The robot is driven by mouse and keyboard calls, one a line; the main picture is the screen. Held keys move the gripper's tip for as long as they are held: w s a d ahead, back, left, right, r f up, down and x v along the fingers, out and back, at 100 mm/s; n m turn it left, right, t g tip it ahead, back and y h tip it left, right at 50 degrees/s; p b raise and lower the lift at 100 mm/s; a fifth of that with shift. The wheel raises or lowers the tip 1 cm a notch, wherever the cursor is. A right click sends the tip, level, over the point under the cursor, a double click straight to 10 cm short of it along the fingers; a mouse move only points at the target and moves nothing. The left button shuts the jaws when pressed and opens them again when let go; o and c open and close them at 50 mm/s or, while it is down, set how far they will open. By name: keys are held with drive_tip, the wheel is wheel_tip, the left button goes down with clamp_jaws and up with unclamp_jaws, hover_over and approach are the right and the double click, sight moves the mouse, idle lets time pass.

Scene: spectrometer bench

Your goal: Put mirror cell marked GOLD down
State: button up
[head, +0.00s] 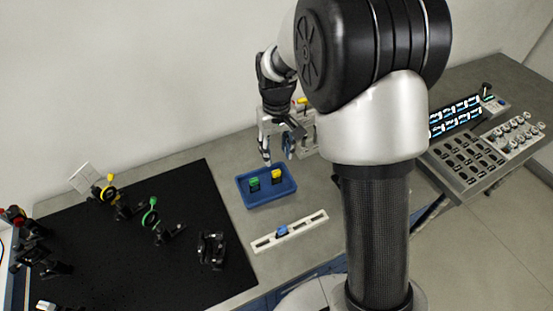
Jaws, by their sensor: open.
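A blue tray (249,201) stands on the grey bench in the middle of the head view. In it are a green piece (254,184) on the left and a yellow piece (277,175) on the right. The yellow one may be the mirror cell marked GOLD, but no marking is readable. My gripper (278,155) points down just above the tray's back edge, near the yellow piece. Its two fingers are apart, and I see nothing held between them.
A white slotted rail (315,220) holding a blue piece (282,231) lies in front of the tray. A black breadboard (120,250) with several optical mounts fills the left. A grey rack (309,138) stands behind my gripper.

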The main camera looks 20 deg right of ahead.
drive_tip(key=s+r+t, duration=0.2)
drive_tip(key=s+r, duration=0.9)
drive_tip(key=r, duration=0.3)
drive_tip(key=s+r+m+t, duration=0.1)
drive_tip(key=s+r+t, duration=0.1)
drive_tip(key=s, duration=1.3)
drive_tip(key=shift+m+t, duration=0.3)
wheel_tip(320, 180, down, 6)
drive_tip(key=b, duration=0.5)
drive_tip(key=shift+r, duration=0.25)
drive_tip(key=shift+a+r, duration=0.1)
drive_tip(key=shift+r, duration=0.1)
drive_tip(key=shift+c, duration=0.8)
